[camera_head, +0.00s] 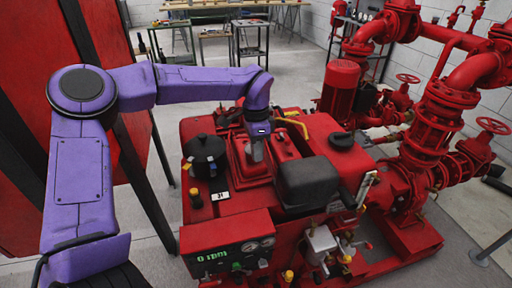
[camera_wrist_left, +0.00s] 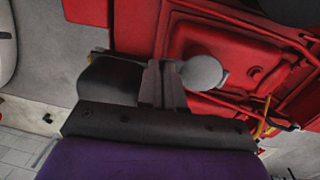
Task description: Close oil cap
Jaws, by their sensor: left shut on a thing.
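The oil cap (camera_wrist_left: 203,72) shows in the left wrist view as a round, flat grey disc over the red engine cover. My left gripper (camera_head: 256,153) reaches down onto the top of the red engine (camera_head: 245,185) in the head view. In the left wrist view my left gripper (camera_wrist_left: 161,66) has its fingers close together, shut at the near side of the grey cap. The exact grip point is partly hidden by the fingers. My right gripper is not in view.
A black canister (camera_head: 204,155) stands left of the gripper on the engine. A dark grey box (camera_head: 308,181) is at its right front. A control panel (camera_head: 230,248) is at the front. Red pipes (camera_head: 440,105) stand right; a workbench (camera_head: 205,78) is behind.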

